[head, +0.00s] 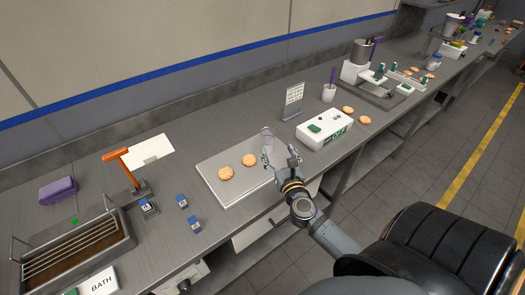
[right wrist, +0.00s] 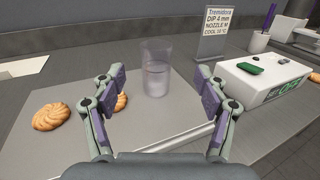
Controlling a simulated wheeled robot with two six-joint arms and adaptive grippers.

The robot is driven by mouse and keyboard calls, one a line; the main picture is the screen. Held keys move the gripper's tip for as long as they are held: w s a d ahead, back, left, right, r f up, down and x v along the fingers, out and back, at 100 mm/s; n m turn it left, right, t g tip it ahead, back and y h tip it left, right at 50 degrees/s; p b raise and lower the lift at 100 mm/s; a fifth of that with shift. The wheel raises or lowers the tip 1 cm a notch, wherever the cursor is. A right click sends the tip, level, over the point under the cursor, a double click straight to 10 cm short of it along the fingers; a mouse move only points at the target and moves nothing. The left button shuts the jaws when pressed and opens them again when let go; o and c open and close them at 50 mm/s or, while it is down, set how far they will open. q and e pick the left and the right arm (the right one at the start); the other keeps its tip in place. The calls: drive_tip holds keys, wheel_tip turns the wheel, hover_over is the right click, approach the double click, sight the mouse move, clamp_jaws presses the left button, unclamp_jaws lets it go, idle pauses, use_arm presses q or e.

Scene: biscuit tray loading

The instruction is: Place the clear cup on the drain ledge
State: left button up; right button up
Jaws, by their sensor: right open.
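The clear cup (head: 268,134) stands upright on the pale tray (head: 213,163), near its far right corner. In the right wrist view the clear cup (right wrist: 157,66) is ahead of my right gripper (right wrist: 160,84), between the lines of its two fingers and apart from both. My right gripper (head: 281,156) is open and empty over the tray's right end. A bath (head: 75,262) with a wire rack stands at the lower left; I cannot tell which part is the drain ledge. My left gripper is out of view.
Two biscuits (head: 226,173) lie on the tray left of the gripper. A white box (head: 325,130) and a sign (head: 294,100) stand right of the cup.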

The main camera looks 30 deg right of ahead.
sight(270, 138)
drive_tip(key=shift+w+d+r+p, duration=0.1)
drive_tip(key=shift+w+d+p, duration=0.15)
drive_tip(key=shift+w+d, duration=0.3)
drive_tip(key=shift+w+d+r+p, duration=0.1)
drive_tip(key=shift+w+d+p, duration=0.15)
drive_tip(key=shift+w, duration=0.35)
drive_tip(key=w, duration=0.3)
drive_tip(key=shift+f, duration=0.15)
drive_tip(key=shift+w+d, duration=0.15)
drive_tip(key=shift+w, duration=0.25)
drive_tip(key=x, duration=0.2)
drive_tip(key=p+x, duration=0.1)
drive_tip(key=x, duration=0.1)
drive_tip(key=shift+a+f, duration=0.2)
drive_tip(key=shift+w+f, duration=0.1)
drive_tip(key=shift+w, duration=0.25)
drive_tip(key=shift+s, duration=0.2)
drive_tip(key=shift+c, duration=0.9)
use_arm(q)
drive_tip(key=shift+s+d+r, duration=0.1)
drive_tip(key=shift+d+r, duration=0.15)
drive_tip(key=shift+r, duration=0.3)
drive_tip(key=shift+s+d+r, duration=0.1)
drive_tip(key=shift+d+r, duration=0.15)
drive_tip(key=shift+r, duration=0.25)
use_arm(e)
drive_tip(key=c, duration=1.2)
